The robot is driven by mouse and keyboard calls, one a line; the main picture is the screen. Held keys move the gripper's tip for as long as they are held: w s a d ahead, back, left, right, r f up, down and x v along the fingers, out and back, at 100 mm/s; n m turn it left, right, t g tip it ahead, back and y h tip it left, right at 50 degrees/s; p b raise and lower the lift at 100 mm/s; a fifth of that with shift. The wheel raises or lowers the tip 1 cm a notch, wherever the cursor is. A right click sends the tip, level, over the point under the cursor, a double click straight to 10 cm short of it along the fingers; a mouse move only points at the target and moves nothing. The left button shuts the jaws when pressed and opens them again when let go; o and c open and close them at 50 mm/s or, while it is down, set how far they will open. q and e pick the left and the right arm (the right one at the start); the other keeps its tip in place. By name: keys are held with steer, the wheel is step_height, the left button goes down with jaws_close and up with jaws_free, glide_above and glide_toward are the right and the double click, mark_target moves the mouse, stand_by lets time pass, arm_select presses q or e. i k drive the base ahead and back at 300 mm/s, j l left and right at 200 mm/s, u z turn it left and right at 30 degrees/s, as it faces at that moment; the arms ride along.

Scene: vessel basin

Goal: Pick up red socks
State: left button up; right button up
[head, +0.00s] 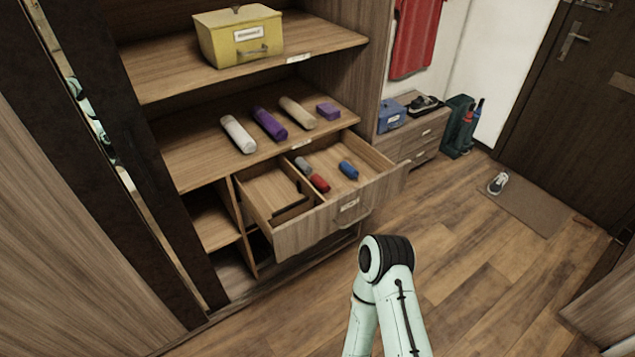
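A small red roll (320,183), which looks like the red socks, lies in the right compartment of an open drawer (318,222). It is near the divider and the drawer front. A grey roll (302,164) lies just behind it, and a blue roll (348,170) lies apart to its right. Part of my arm shows at the bottom centre, in front of the drawer and apart from it. Neither of my grippers can be seen.
The shelf above the drawer (200,160) holds white, purple and beige rolls and a purple box (328,111). A yellow box (240,35) stands higher up. A low cabinet (420,138) is to the right. The wooden floor right of the drawer is mostly clear.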

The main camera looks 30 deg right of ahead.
mark_target(323, 187)
steer(key=l+u, duration=0.15)
steer(key=u, duration=0.4)
steer(key=l+u, duration=0.25)
steer(key=l, duration=0.3)
steer(key=i+l+u, duration=0.1)
steer(key=l+u, duration=0.15)
steer(key=l, duration=0.8)
steer(key=k+l+u, duration=0.15)
steer(key=l, duration=0.35)
steer(key=i+l, duration=0.05)
